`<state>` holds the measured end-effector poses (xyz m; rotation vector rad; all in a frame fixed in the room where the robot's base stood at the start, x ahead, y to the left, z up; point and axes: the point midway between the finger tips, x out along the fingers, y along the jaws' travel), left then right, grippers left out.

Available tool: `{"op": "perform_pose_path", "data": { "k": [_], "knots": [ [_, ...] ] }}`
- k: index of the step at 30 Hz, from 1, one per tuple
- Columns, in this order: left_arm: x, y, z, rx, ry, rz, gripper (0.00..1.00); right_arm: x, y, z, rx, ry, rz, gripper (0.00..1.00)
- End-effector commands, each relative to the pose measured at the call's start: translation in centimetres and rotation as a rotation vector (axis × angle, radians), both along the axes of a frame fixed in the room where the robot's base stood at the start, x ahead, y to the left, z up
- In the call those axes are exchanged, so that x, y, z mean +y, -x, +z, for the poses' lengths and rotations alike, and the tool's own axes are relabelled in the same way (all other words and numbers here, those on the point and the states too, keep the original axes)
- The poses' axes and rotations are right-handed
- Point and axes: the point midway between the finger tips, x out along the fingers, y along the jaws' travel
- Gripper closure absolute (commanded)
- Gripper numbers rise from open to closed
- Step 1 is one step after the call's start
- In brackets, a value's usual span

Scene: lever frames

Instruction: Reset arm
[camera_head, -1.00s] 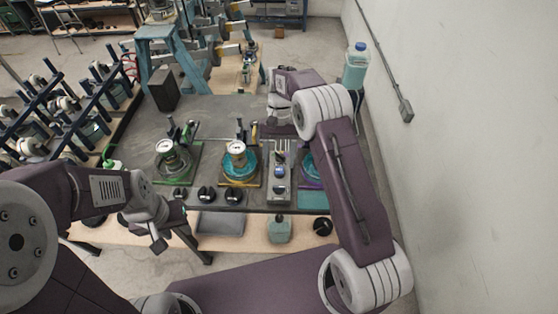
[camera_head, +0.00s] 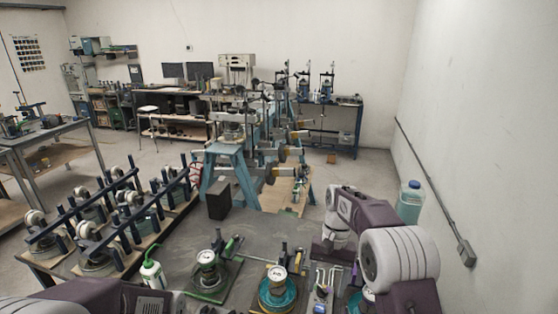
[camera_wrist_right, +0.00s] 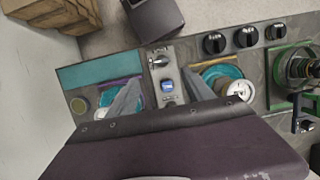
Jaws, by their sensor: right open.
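My right arm comes up from the lower right in the head view, and its gripper (camera_head: 334,254) hangs over the bench, clear of the wall. In the right wrist view the two grey fingers of this gripper (camera_wrist_right: 162,88) stand apart with nothing between them. Below them is a narrow grey panel (camera_wrist_right: 165,72) with a knob and a small blue display. Only a link of my left arm shows at the bottom left of the head view; its gripper is out of frame.
The grey bench (camera_head: 265,228) carries round cells with dials, such as the teal one (camera_head: 276,291) and the green-based one (camera_head: 207,270). A green-capped bottle (camera_head: 152,271) stands left. A teal-liquid bottle (camera_head: 410,203) stands by the right wall. Lever frames (camera_head: 110,215) fill the left.

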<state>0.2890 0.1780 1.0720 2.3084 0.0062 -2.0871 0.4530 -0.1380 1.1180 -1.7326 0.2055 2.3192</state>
Motion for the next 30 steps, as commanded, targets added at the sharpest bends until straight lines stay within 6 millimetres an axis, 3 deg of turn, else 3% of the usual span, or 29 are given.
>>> {"op": "perform_pose_path", "data": {
  "k": [3, 6, 12, 15, 17, 18, 21, 30],
  "knots": [
    [0.0, 0.0, -1.2, 0.0, 0.0, 0.0, 0.64, -0.9, 3.8, 1.1, -0.052, 0.011, 0.0, 0.4],
    [0.0, 0.0, -1.8, 0.0, 0.0, 0.0, 0.64, -1.7, 7.3, 0.7, -0.112, 0.023, 0.019, 0.4],
    [0.0, 0.0, -2.5, 0.0, 0.0, 0.0, 0.64, -3.3, 15.1, -3.5, -0.242, 0.051, 0.109, 0.4],
    [0.0, 0.0, -2.3, 0.0, 0.0, 0.0, 0.64, -3.8, 17.9, -5.8, -0.277, 0.059, 0.166, 0.4],
    [0.0, 0.0, -2.3, 0.0, 0.0, 0.0, 0.64, -4.0, 18.5, -7.0, -0.301, 0.063, 0.199, 0.4],
    [0.0, 0.0, -2.3, 0.0, 0.0, 0.0, 0.64, -4.0, 17.9, -7.1, -0.334, 0.065, 0.216, 0.4],
    [0.0, 0.0, -2.3, 0.0, 0.0, 0.0, 0.64, -4.0, 16.4, -7.0, -0.39, 0.071, 0.238, 0.4],
    [0.0, 0.0, -2.3, 0.0, 0.0, 0.0, 0.64, -4.0, 16.4, -7.0, -0.388, 0.069, 0.242, 0.4]
  ]
}}
